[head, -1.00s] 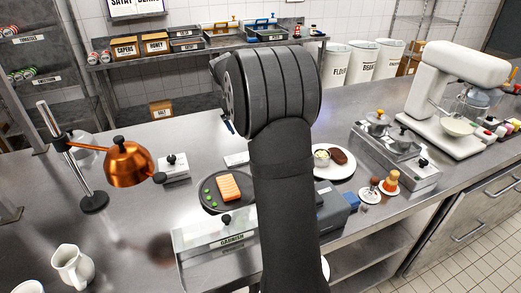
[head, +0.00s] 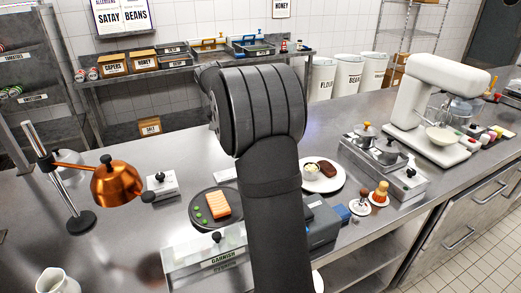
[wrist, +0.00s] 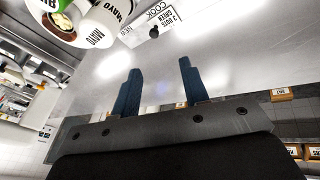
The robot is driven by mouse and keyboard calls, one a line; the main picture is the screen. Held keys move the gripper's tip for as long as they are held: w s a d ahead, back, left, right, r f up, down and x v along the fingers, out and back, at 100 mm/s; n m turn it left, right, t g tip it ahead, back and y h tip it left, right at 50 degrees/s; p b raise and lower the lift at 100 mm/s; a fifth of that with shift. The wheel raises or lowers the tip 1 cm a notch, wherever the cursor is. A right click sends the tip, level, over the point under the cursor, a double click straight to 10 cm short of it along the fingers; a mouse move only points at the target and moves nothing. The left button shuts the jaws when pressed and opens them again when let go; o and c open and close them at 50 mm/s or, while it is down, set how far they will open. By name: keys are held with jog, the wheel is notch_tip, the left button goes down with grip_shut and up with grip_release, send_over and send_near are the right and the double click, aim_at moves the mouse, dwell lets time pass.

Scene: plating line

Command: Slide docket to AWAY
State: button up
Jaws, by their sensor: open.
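In the wrist view, my gripper (wrist: 157,92) shows two blue fingers, apart, with nothing between them. The slip is apart from the fingers and partly cut off by the frame. I cannot make out an AWAY label.
White tubs (wrist: 103,22) marked with sauce names stand left of the slip. In the head view, a copper lamp (head: 116,185), a dark plate (head: 196,217), a white plate (head: 337,182) and a garnish box (head: 190,262) stand on the steel counter around my arm.

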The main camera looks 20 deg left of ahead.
jog(key=w+d+f+m, duration=0.1)
jog(key=w+f+m, duration=0.1)
jog(key=f, duration=0.3)
jog(key=w+d+f+m, duration=0.1)
jog(key=w+f+m, duration=0.2)
jog(key=f+m, duration=0.1)
jog(key=w+d+f+m, duration=0.1)
jog(key=w+f+m, duration=0.1)
jog(key=f, duration=0.3)
jog(key=shift+w+f+m, duration=0.25)
jog(key=shift+f+m, duration=0.15)
jog(key=shift+m, duration=0.3)
grip_shut()
jog(key=s+a, duration=0.7)
jog(key=shift+s+a, duration=0.3)
